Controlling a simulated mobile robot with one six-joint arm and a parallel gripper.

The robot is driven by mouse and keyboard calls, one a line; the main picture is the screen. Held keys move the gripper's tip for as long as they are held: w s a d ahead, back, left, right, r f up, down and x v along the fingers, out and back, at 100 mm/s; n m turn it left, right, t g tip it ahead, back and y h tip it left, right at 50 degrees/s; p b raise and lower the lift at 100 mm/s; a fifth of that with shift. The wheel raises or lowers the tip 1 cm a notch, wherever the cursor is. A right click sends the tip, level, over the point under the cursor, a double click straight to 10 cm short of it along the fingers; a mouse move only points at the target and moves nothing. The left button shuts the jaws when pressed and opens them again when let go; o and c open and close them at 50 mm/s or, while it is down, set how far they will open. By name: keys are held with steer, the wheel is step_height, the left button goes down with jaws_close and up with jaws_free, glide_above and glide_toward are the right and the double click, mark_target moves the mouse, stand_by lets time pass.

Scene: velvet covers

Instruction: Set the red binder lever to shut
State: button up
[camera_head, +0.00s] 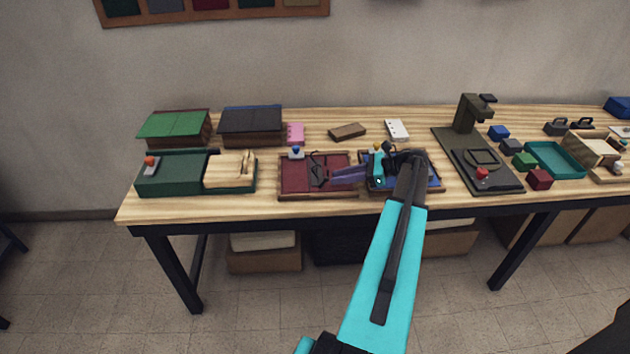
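A dark red binder (297,178) lies open-faced on the table with a wooden-looking rim. A small lever with a blue knob (296,150) stands at its upper left. Dark metal parts (317,168) show near its middle. My gripper (336,176) reaches left across the binder's right edge, its purple fingers level with the middle parts. The fingers are small and overlap, so their gap and any contact are unclear. The blue knob is apart from them, to the upper left.
A blue binder (434,184) is partly hidden under my arm. A green binder (160,180) with an orange-red knob (151,160) and pale sheets is at left. A dark press (470,150) with a red knob (482,173) stands right. Boxes and a brown block (347,131) line the back.

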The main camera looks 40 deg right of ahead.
mark_target(316, 187)
steer(key=p+x, duration=0.2)
steer(key=x, duration=0.7)
steer(key=shift+w+f, duration=0.1)
jaws_close()
